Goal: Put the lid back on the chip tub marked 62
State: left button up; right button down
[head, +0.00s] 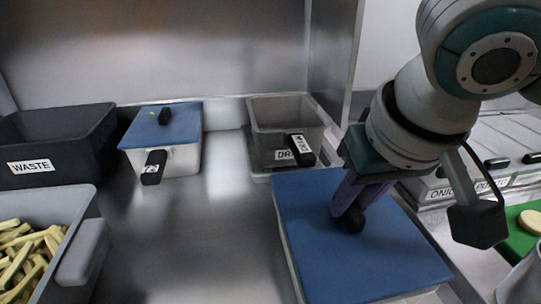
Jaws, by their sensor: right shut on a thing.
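My right gripper (349,212) points down and is shut on the black knob (352,222) of a large blue lid (310,235). The lid is at the front right. A pale tub edge (287,250) shows along its left side and at its near right corner; I cannot tell whether the lid is fully seated. No number shows on this tub. Another pale tub (182,160) stands farther back with a blue lid (180,125) on it. Its black front handle (153,167) bears a small label too small to read surely. My left gripper is not in view.
A black WASTE bin (80,145) stands at the back left, with a grey container (75,215) of chips in front. A grey drain bin (265,135) is at the back middle. A metal panel (350,75) rises behind my right arm. The steel counter (190,240) is clear at centre.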

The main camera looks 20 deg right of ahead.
jog(key=shift+f, duration=0.25)
dwell(0.3)
jog(key=shift+d+f, duration=0.1)
jog(key=shift+f, duration=0.2)
jog(key=c, duration=0.7)
grip_release()
jog(key=shift+o, duration=0.2)
